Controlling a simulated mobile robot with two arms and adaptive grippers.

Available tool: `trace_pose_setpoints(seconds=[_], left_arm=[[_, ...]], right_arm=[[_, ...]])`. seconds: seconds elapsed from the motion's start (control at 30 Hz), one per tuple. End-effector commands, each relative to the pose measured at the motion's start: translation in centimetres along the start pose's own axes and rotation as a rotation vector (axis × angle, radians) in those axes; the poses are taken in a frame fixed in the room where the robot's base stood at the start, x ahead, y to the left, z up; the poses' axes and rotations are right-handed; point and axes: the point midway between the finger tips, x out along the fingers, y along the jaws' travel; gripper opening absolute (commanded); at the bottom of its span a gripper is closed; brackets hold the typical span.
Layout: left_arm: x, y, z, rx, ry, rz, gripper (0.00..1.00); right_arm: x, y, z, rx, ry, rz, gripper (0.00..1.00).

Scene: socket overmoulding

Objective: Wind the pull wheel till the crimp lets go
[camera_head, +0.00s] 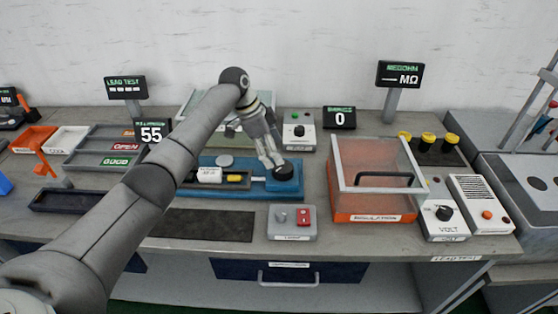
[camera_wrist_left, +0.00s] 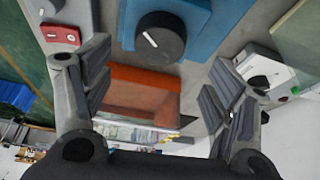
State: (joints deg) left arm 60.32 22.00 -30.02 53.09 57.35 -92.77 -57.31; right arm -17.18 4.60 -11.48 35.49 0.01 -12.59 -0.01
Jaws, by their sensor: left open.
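The pull wheel (camera_head: 284,172) is a black knob at the right end of the blue pull fixture (camera_head: 258,188). In the left wrist view the wheel (camera_wrist_left: 160,38) has a white mark on its top and sits on the blue body (camera_wrist_left: 200,25). My left gripper (camera_head: 270,160) is just above and beside the wheel in the head view. In the left wrist view its fingers (camera_wrist_left: 160,62) are spread apart, with the wheel ahead of their tips and nothing between them. A small yellow piece (camera_head: 236,178) lies in the fixture; the crimp itself is too small to make out.
A display (camera_head: 151,133) reads 55 and another (camera_head: 340,117) reads 0. An orange box with a clear cover (camera_head: 373,206) stands right of the fixture. A grey switch box (camera_head: 292,223) is in front, a dial box (camera_head: 299,130) behind. The dark mat (camera_head: 205,225) is bare.

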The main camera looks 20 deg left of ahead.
Motion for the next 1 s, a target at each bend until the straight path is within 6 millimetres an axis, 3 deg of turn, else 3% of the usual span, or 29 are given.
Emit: trace_pose_setpoints(seconds=[0.1,0.3,0.87,1.0], left_arm=[[-2.5,-0.1,0.0,0.0,0.0,-0.002,0.79],[-4.9,0.0,0.0,0.0,0.0,0.001,0.79],[-5.6,0.0,0.0,-0.001,-0.001,0.002,0.79],[-6.9,0.0,-0.6,0.0,0.0,0.001,0.79]], right_arm=[[0.0,0.0,0.0,0.0,0.0,0.0,0.0],[0.0,0.0,0.0,0.0,0.0,0.0,0.0],[-0.1,0.0,0.0,0.0,0.0,0.0,0.0],[-1.4,0.0,-0.2,0.001,0.0,0.0,0.0]])
